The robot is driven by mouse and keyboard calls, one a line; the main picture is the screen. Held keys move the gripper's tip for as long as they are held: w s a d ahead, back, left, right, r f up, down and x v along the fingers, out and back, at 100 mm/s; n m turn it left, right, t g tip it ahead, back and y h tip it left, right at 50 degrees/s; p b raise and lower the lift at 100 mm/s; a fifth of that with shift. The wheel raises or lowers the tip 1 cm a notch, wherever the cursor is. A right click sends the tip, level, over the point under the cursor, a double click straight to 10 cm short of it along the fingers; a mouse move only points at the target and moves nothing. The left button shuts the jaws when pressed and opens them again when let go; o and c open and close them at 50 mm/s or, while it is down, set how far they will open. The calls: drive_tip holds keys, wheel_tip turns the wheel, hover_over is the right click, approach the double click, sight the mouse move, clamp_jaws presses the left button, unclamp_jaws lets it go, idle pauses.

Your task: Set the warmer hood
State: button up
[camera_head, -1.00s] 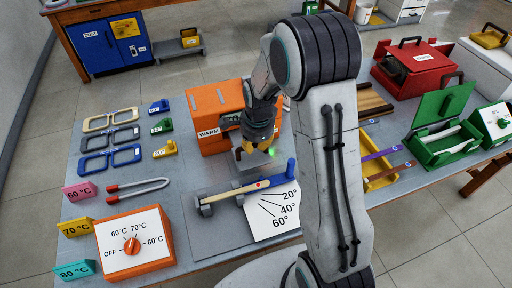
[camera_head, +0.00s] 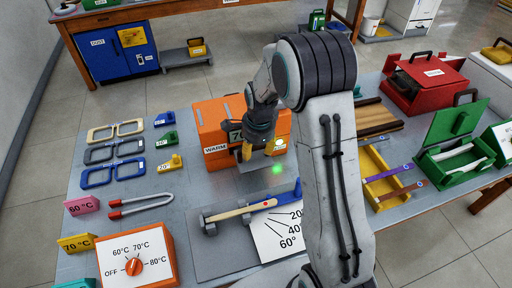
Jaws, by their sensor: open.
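The orange warmer (camera_head: 212,118), labelled WARM, stands at the back middle of the table. A plate marked with a 7 (camera_head: 235,133) shows on its front, partly behind my gripper. My gripper (camera_head: 257,152) points down in front of the warmer, with yellow fingers; it is open, and I see nothing held between them. A separate hood cannot be told apart from the warmer body, and the warmer's right side is partly hidden by my arm. The orange control box (camera_head: 150,255) at the front left has a dial with OFF, 60, 70 and 80 °C marks.
Three eyeglass frames (camera_head: 112,175) and small angle blocks (camera_head: 170,163) lie left of the warmer.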

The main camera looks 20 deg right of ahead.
drive_tip(key=shift+r, duration=0.55)
wheel_tip(320, 180, up, 11)
drive_tip(key=s, duration=0.2)
drive_tip(key=shift+f, duration=0.15)
drive_tip(key=shift+s, duration=0.1)
idle(0.4)
